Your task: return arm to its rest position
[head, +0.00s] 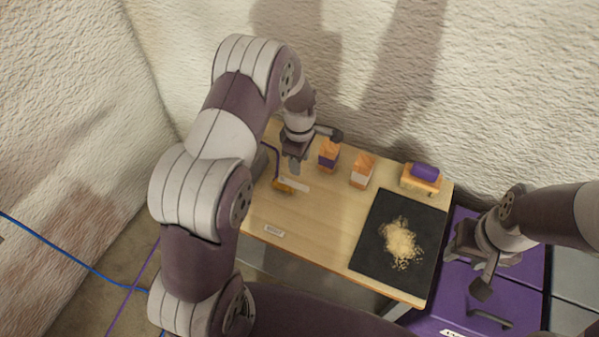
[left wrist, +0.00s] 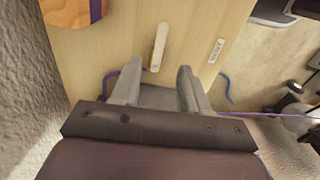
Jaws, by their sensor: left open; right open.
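My left gripper (head: 296,162) hangs open over the back left of the wooden table (head: 310,225), beside the wooden block with a purple face (head: 328,157). In the left wrist view its two fingers (left wrist: 158,88) are apart with nothing between them. A short pale lath (head: 294,184) lies on the table just below the gripper; it also shows beyond the fingertips in the left wrist view (left wrist: 158,47). My right gripper (head: 469,268) is open and empty over the purple cabinet (head: 490,295), right of the table.
A wooden block with a white face (head: 362,172) and a purple-topped block (head: 424,176) stand along the back edge. A black mat (head: 373,255) with pale shavings (head: 400,242) covers the right side. A small label (head: 274,231) is at the front. The table's middle is clear.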

